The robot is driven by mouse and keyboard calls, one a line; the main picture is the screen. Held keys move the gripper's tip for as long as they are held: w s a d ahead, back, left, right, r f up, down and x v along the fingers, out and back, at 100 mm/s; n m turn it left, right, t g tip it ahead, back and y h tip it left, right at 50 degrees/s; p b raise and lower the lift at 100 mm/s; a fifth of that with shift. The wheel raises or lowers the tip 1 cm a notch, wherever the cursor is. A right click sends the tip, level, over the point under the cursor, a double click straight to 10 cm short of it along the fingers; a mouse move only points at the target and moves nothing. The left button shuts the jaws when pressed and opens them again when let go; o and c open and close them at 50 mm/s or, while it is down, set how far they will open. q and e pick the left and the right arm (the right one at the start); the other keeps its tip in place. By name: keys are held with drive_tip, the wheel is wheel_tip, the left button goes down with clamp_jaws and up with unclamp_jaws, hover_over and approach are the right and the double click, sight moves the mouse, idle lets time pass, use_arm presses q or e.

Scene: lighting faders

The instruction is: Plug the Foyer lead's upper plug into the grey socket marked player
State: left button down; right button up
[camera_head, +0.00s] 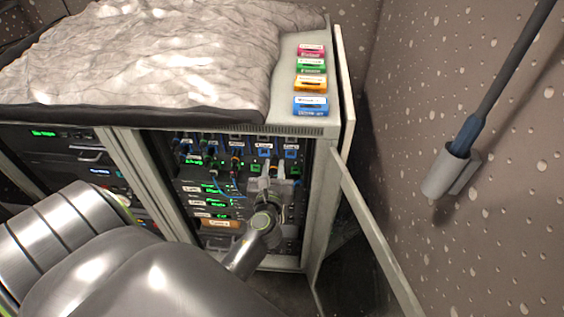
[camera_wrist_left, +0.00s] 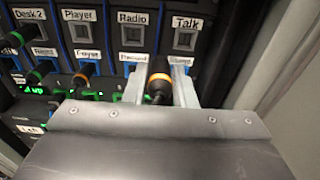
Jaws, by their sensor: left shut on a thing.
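My left gripper (camera_head: 270,180) is at the front of the open rack, below the upper socket rows. In the left wrist view its two fingers (camera_wrist_left: 158,88) are shut on a black plug with an orange band (camera_wrist_left: 158,77). The plug is in front of the lower label row, to the right of and below the Player column; whether its tip touches a socket is hidden. The grey socket marked Player (camera_wrist_left: 83,34) is in the upper row and looks empty. A second orange-banded plug (camera_wrist_left: 84,74) sits below the Foyer label (camera_wrist_left: 88,56). My right gripper is not in view.
Grey sockets marked Radio (camera_wrist_left: 133,37) and Talk (camera_wrist_left: 186,39) lie right of Player. Several plugs and hanging cables (camera_head: 212,163) crowd the left sockets. An open rack door (camera_head: 372,232) stands to the right. Coloured boxes (camera_head: 311,84) lie on top.

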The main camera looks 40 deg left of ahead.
use_arm(q)
drive_tip(key=s+a, duration=0.6)
drive_tip(key=a, duration=0.5)
drive_tip(key=shift+s, duration=0.4)
idle(0.3)
drive_tip(key=shift+w+p, duration=0.1)
drive_tip(key=shift+p, duration=0.2)
drive_tip(key=shift+w+a, duration=0.35)
drive_tip(key=shift+w, duration=0.15)
drive_tip(key=shift+x, duration=2.55)
drive_tip(key=shift+r, duration=0.15)
